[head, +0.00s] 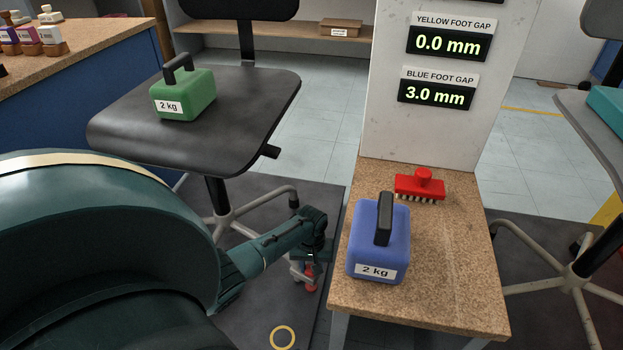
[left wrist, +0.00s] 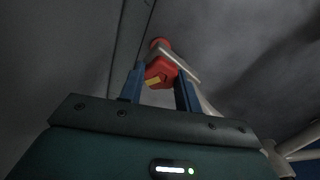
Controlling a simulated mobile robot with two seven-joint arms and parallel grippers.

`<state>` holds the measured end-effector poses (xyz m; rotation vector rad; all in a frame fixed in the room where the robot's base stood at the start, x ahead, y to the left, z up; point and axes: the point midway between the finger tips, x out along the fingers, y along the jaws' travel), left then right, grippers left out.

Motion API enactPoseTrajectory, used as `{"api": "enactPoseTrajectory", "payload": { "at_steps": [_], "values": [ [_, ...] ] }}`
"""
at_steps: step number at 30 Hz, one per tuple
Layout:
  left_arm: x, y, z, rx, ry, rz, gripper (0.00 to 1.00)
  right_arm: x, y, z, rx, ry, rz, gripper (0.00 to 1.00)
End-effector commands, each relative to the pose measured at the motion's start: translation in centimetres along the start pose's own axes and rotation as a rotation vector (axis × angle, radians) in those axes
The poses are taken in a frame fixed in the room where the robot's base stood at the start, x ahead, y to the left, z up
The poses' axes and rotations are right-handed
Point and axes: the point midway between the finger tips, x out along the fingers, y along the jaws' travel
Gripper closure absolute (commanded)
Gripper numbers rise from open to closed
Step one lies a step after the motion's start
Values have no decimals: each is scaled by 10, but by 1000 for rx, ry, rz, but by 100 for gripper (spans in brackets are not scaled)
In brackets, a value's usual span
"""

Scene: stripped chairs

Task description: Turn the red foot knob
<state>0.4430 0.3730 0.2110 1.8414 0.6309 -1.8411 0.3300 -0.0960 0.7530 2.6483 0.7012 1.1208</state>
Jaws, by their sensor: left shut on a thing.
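The red foot knob (left wrist: 159,66) is between the blue fingers of my left gripper (left wrist: 158,78) in the left wrist view, with a small yellow mark on its near side. My left gripper is shut on it. In the head view, my left arm comes in from the left and the gripper (head: 308,258) is low, beside the wooden bench. A little of the red knob (head: 309,271) shows there, partly hidden by the gripper. My right gripper is not in view.
The wooden bench (head: 446,265) holds a blue 2 kg weight (head: 377,240) and a red brush (head: 420,185). Displays read yellow foot gap 0.0 mm (head: 448,44) and blue foot gap 3.0 mm (head: 436,94). A green weight (head: 187,97) sits on a black chair seat (head: 240,100).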

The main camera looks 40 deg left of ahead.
Motion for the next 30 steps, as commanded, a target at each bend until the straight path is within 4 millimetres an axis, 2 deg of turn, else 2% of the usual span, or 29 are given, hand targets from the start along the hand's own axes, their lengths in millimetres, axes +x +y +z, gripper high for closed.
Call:
{"api": "enactPoseTrajectory", "payload": {
  "at_steps": [11, 24, 30],
  "values": [
    [-1, 0, 0, 117, -2, 0, 90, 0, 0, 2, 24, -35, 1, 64],
    [-1, 1, 1, 506, -2, -1, 90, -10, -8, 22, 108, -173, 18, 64],
    [-1, 1, 0, 697, -1, -1, 90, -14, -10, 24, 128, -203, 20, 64]
  ]
}}
